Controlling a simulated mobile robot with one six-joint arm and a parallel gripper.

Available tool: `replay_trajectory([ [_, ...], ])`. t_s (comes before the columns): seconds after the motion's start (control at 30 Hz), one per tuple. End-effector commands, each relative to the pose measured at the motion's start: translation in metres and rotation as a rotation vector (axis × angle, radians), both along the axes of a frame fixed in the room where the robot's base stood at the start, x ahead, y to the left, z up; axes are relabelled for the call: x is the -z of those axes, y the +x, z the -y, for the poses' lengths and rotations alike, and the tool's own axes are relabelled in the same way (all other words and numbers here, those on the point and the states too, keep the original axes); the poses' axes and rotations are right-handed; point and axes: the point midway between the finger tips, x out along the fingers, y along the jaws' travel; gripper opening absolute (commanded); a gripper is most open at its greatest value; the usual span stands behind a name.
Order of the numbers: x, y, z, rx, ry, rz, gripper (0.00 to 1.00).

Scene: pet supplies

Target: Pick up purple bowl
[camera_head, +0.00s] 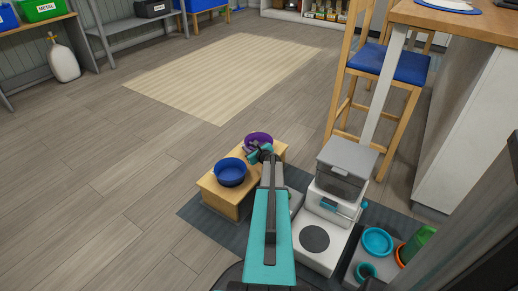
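The purple bowl (259,138) stands at the far end of a small wooden stand (222,198). A blue bowl (230,172) sits on the nearer left part of the same stand. My gripper (258,154) is at the end of my teal arm, at the near side of the purple bowl. It overlaps the bowl's near rim in this view and hides part of it. The gripper is small and dark here, so I cannot tell whether its fingers are apart, or whether they touch the bowl.
A white and grey pet feeder (331,207) stands right of my arm on a dark mat (206,222). Teal bowls (377,241) and a green container (418,242) are at the lower right. A stool (392,62) stands behind. Open floor and a beige rug (222,75) lie beyond.

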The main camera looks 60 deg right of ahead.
Motion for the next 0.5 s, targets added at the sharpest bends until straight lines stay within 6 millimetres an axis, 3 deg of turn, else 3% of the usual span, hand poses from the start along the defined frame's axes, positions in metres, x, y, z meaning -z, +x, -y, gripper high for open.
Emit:
replay_trajectory([
  [0.5,-0.0005,-0.0004,0.0,0.0,0.0,0.0,0.25],
])
